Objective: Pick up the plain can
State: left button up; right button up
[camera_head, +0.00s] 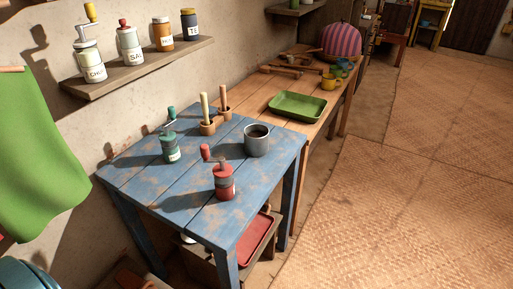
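A plain grey can (257,143), open at the top and dark inside, stands upright on the blue table (225,215), near its far right edge. It carries no label that I can see. A red grinder (225,184) stands in front of it and a green grinder (170,148) stands to its left. Two small wooden mortars with pestles (207,127) stand behind and left of the can. Neither of my grippers is in view.
A wall shelf (140,68) with several labelled jars hangs above the table's left side. A wooden bench (255,98) with a green tray (297,106) adjoins behind. A red tray (255,238) sits below the tabletop. The woven floor (400,200) at right is clear.

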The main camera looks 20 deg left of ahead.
aim_at(255, 136)
jog(key=i+l, duration=0.25)
jog(key=i, duration=0.25)
jog(key=i+l, duration=0.25)
jog(key=i, duration=0.25)
jog(key=i+l, duration=0.25)
jog(key=i, duration=0.2)
jog(key=i+l, duration=0.3)
jog(key=i, duration=0.2)
jog(key=u, duration=1.7)
